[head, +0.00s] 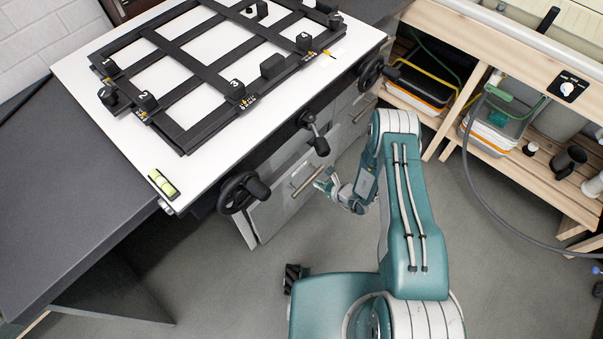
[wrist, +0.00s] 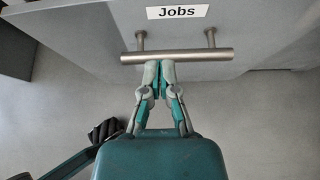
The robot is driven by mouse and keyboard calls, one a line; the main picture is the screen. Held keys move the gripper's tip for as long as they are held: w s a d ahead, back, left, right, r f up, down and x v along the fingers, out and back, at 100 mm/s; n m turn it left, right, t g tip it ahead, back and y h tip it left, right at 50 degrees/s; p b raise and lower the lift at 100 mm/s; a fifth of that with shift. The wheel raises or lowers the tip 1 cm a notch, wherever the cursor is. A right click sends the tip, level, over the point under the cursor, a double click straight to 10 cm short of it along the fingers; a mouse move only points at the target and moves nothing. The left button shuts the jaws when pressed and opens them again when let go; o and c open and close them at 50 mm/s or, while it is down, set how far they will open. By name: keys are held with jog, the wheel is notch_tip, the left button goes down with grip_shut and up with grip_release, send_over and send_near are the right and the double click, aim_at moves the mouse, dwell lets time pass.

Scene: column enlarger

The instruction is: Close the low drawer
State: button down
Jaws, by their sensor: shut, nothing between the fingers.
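The drawer front (wrist: 90,30) is grey and carries a white "Jobs" label (wrist: 178,12) and a metal bar handle (wrist: 205,54) on two posts. In the head view, a grey drawer front (head: 268,212) with a bar handle (head: 303,183) sits low under the white-topped bench; how far it stands out is hard to tell. My gripper (wrist: 159,68) is shut and empty, its fingertips right at the handle bar, left of its middle. Whether they touch it I cannot tell. In the head view my gripper (head: 322,182) is just right of the handle.
Black handwheels (head: 240,192) and a crank (head: 314,133) jut from the bench edge above the drawer. A white board with a black frame (head: 210,75) lies on top. Wooden shelves (head: 510,165) with trays stand at right. Grey floor is open in front of the bench.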

aim_at(294, 172)
jog(key=x, duration=0.2)
jog(key=r+x, duration=0.1)
jog(key=x, duration=0.2)
jog(key=a+x, duration=0.1)
jog(key=x, duration=0.2)
jog(key=shift+a+r, duration=0.1)
jog(key=shift+w+a, duration=0.35)
jog(key=shift+w, duration=0.15)
jog(key=shift+a, duration=0.15)
jog(key=shift+w, duration=0.1)
